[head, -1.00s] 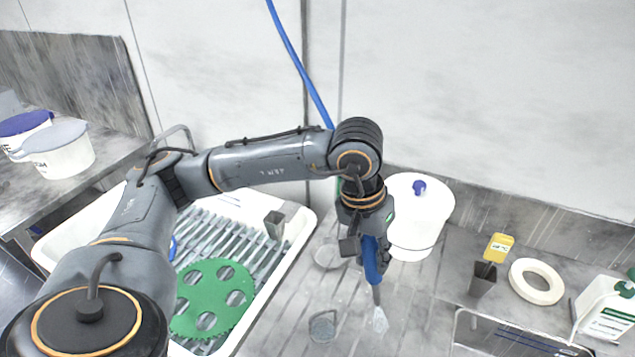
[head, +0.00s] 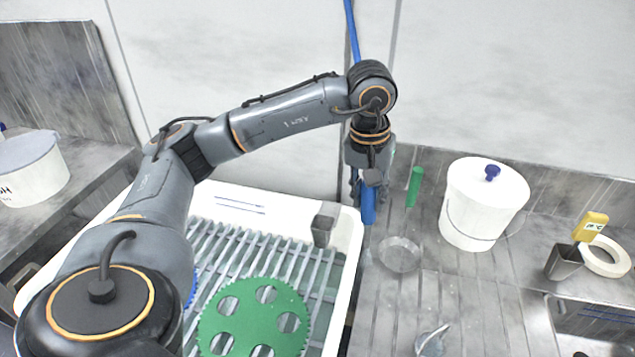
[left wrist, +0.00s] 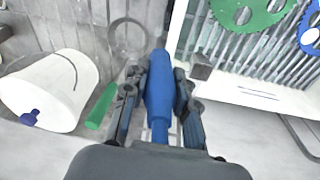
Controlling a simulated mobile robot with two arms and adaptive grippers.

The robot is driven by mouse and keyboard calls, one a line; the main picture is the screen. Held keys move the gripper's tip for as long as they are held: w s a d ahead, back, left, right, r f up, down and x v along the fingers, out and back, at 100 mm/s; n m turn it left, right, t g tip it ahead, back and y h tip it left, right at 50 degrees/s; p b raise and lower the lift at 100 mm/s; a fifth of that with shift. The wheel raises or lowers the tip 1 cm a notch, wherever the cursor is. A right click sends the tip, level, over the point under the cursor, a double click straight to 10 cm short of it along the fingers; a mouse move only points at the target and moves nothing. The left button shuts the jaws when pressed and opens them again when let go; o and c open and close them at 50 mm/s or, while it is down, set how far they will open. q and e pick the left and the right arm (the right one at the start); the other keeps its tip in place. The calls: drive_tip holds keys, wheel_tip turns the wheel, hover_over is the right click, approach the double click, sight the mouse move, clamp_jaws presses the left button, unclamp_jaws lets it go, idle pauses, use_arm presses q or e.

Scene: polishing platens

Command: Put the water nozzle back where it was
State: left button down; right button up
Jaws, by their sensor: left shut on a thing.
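My left gripper (head: 366,190) is shut on the blue water nozzle (head: 368,208), which hangs roughly upright below it. In the head view they are near the back right corner of the white basin, close to the wall. In the left wrist view the nozzle (left wrist: 159,85) lies between the two dark fingers of the left gripper (left wrist: 160,85), its far end beside the basin's rim. A blue hose (head: 352,30) runs down the wall behind my arm; its lower part is hidden. I cannot tell whether the nozzle touches anything. My right gripper is out of view.
Right of the nozzle are a green handle (head: 414,187), a round glass dish (head: 399,254) and a lidded white bucket (head: 483,205). The counter's front middle is mostly clear.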

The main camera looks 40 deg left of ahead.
use_arm(q)
drive_tip(key=w+a+f+n+g+b, duration=0.1)
drive_tip(key=w+a+n+b, duration=0.15)
drive_tip(key=a, duration=0.45)
drive_tip(key=w+a+f+n+b, duration=0.1)
drive_tip(key=a+n+b, duration=0.2)
drive_tip(key=a, duration=0.4)
wheel_tip(320, 180, down, 10)
drive_tip(key=p, duration=0.1)
drive_tip(key=shift+s+r, duration=0.2)
drive_tip(key=shift+s, duration=0.15)
drive_tip(key=c, duration=1.1)
unclamp_jaws()
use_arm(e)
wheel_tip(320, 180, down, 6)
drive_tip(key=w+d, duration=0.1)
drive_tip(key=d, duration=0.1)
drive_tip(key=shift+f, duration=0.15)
use_arm(q)
drive_tip(key=shift+o, duration=0.2)
wheel_tip(320, 180, up, 12)
drive_tip(key=shift+r, duration=0.2)
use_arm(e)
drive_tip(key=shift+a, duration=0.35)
